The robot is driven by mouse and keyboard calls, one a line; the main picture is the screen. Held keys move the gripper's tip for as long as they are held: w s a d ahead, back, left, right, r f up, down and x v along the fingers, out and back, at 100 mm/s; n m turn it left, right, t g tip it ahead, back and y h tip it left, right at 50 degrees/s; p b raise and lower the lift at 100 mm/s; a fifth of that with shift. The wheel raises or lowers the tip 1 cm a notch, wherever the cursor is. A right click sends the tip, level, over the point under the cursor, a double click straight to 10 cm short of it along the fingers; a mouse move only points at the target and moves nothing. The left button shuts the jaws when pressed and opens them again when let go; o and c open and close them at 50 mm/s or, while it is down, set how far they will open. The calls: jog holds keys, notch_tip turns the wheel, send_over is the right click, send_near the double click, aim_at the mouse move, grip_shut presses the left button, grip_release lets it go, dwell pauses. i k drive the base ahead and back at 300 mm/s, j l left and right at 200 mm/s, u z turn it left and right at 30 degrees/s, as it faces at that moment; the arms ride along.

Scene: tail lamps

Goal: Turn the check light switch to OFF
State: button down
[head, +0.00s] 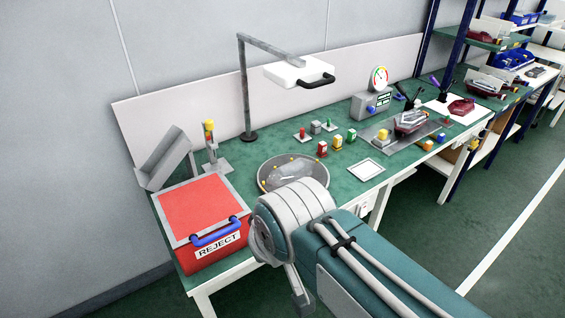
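A desk lamp (300,72) with a white head and a black handle hangs over the green workbench on a grey post. I cannot pick out a check light switch with certainty. A small pale box (365,204) is fixed under the bench's front edge, too small to read. A grey-blue box (370,105) with a round coloured dial stands at the back of the bench; its front details are too small to read. My arm fills the lower middle and hides part of the bench's front. I cannot make out my gripper's fingers.
A red REJECT bin (200,205) with a blue handle stands at the bench's left end. A round grey tray (318,190) holds a clear part. Several small coloured blocks, a white-framed plate (366,169) and a grey tray (380,147) lie to the right. The floor at right is clear.

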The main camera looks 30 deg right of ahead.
aim_at(363, 210)
jog(key=z, duration=1.65)
